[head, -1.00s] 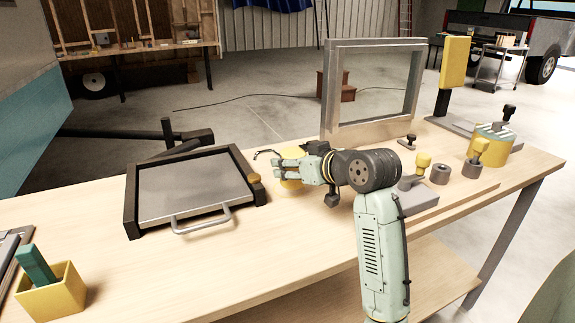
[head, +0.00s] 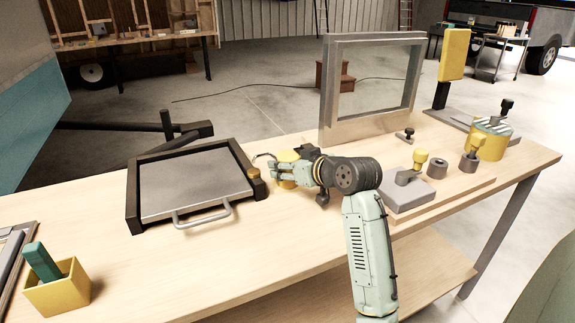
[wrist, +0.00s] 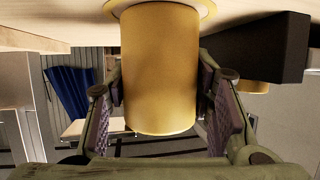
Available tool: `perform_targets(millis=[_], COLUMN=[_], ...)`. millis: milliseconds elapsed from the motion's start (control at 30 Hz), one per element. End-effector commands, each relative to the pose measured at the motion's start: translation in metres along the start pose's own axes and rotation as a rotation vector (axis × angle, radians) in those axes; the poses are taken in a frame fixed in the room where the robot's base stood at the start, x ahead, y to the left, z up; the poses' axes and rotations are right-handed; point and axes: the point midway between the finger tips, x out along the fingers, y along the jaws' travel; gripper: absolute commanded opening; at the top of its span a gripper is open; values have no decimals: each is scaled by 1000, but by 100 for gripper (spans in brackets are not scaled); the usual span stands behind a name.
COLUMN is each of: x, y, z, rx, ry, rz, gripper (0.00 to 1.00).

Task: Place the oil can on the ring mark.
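The oil can is a yellow cylinder (head: 287,157) with a thin curved spout, standing on the workbench just right of the black-framed tray. In the wrist view its plain yellow body (wrist: 160,75) fills the middle, with a wider yellow rim where it meets the bench top. I cannot tell whether that rim is part of the can or a mark. My gripper (head: 277,172) is level at the can, its fingers on both sides of it. In the wrist view narrow gaps show between the pads and the can, so the gripper looks open. No separate ring mark is clear.
The tray (head: 133,206) with a metal handle and brass knob lies to the left. A grey upright frame (head: 328,90) stands behind. A board with grey fixtures (head: 405,192) and a yellow canister (head: 487,146) are to the right.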

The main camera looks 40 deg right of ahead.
Motion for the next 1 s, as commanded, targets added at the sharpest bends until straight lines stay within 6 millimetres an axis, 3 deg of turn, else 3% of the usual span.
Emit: perform_targets(millis=[300, 667, 767, 1000], x=[0, -3, -15, -66], y=[0, 0, 1, 0], z=[0, -5, -2, -1], rx=[0, -1, 0, -1], ry=[-1, -1, 2, 2], rz=[0, 1, 1, 2], gripper=[68, 68, 68, 68])
